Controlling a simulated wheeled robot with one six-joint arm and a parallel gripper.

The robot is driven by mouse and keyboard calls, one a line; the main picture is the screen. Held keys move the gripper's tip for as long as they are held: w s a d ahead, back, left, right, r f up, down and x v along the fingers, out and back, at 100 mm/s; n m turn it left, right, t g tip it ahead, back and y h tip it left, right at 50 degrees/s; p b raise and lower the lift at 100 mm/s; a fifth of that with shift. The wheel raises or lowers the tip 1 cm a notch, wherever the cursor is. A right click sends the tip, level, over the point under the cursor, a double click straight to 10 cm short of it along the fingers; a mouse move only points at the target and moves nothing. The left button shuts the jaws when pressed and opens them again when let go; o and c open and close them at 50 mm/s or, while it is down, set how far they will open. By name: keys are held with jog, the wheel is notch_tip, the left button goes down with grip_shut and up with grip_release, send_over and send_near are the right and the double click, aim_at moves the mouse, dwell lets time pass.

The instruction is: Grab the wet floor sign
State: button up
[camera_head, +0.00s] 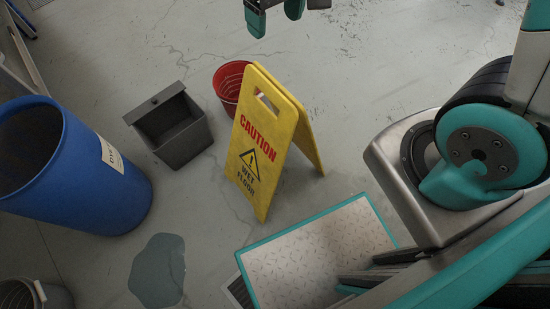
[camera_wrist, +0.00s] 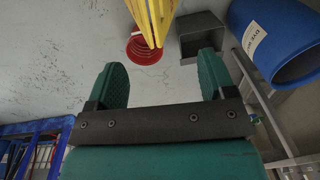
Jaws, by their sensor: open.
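The yellow wet floor sign (camera_head: 262,140) stands upright and spread on the grey floor in the middle of the head view. It has a slot handle near its top and the words CAUTION WET FLOOR. Its top also shows in the wrist view (camera_wrist: 152,20), at the upper edge, beyond and between my fingertips. My gripper (camera_head: 274,12) is at the top edge of the head view, apart from the sign. In the wrist view my gripper (camera_wrist: 162,78) has its two green fingers wide apart with nothing between them.
A red bucket (camera_head: 228,84) stands just behind the sign, and a grey bin (camera_head: 180,140) stands to its left. A large blue barrel (camera_head: 110,190) is at the left. A puddle (camera_head: 158,272) lies on the floor.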

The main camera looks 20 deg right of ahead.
jog(key=b, duration=0.2)
send_near(275, 84)
jog(key=shift+m+h, duration=0.3)
jog(key=shift+h, duration=0.1)
jog(key=f+b, duration=0.1)
jog(key=f, duration=0.1)
jog(key=f+b, duration=0.1)
jog(key=f, duration=0.1)
jog(key=f+b, duration=0.1)
jog(key=f, duration=0.2)
jog(key=shift+a+f+b, duration=0.1)
jog(key=shift+a+b, duration=0.25)
notch_tip(275, 84, down, 6)
jog(key=shift+a+r+b, duration=0.1)
jog(key=shift+b, duration=1.1)
jog(key=shift+r, duration=0.1)
grip_shut()
